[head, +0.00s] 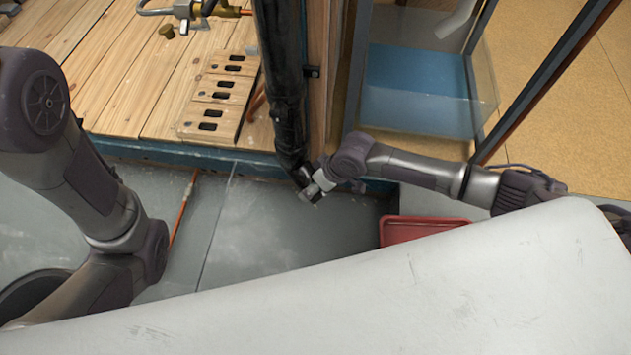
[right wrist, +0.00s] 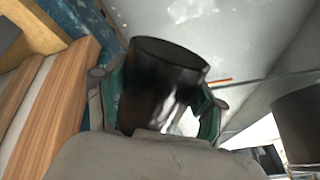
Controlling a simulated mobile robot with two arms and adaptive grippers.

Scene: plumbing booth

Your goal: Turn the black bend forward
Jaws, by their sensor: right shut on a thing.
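A black pipe (head: 281,70) runs down the wooden post, and the black bend (head: 303,175) is at its lower end, just in front of the platform's blue edge. My right gripper (head: 318,187) is at the bend, its arm reaching in from the right. In the right wrist view the bend (right wrist: 160,85) shows as a glossy black tube with a round rim, between the two fingers of the right gripper (right wrist: 160,110), which is shut on it. In the head view the gripper hides part of the bend. My left arm shows at the left, but its gripper is out of view.
A wooden platform (head: 130,75) with a slotted board (head: 215,100) lies behind. A red tray (head: 415,229) sits on the grey floor right of the bend. A thin copper pipe (head: 182,212) lies on the floor. A large white surface (head: 400,290) fills the foreground.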

